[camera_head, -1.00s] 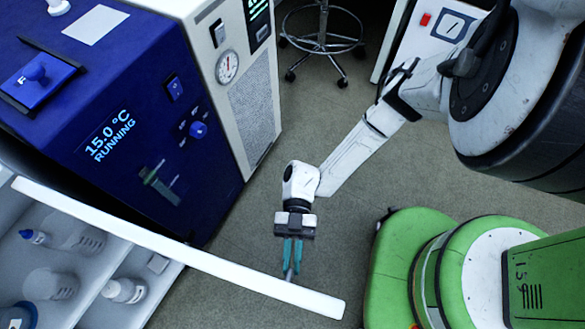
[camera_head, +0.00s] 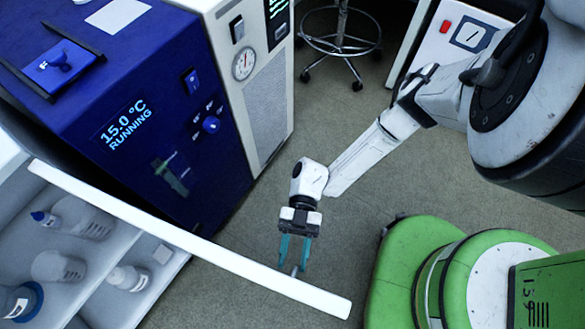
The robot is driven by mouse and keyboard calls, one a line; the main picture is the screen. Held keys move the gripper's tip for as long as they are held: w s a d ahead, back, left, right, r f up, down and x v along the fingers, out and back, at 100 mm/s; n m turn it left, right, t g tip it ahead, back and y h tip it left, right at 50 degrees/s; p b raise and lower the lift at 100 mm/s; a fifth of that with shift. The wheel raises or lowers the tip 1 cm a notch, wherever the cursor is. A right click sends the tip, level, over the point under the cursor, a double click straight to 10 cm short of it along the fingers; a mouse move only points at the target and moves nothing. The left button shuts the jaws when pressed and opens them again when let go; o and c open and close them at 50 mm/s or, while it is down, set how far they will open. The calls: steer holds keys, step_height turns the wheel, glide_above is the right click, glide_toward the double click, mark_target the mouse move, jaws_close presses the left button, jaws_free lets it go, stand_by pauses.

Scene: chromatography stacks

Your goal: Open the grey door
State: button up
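The grey door (camera_head: 190,243) stands open beside the shelved cabinet (camera_head: 100,263) at lower left. I see it nearly from above, as a long pale bar slanting to the lower right. Its free end is at the right, and the cabinet's inside shows. A small handle (camera_head: 294,271) sticks up from the door's far side near the free end. My gripper (camera_head: 294,255) is at this handle, with its teal fingers spread apart on either side of it. The fingers look clear of the handle, though their tips are close to the door.
Bottles, one with a blue cap (camera_head: 43,217), stand on the cabinet shelves. A blue machine (camera_head: 140,110) reading 15.0 °C and a cream unit (camera_head: 262,100) stand behind. A stool (camera_head: 341,40) is at the back. Grey floor is clear between the units and my green base.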

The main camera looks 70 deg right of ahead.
steer(key=w+d, duration=0.1)
steer(key=d, duration=0.9)
steer(key=shift+w+d+b, duration=0.15)
steer(key=shift+w+b, duration=0.15)
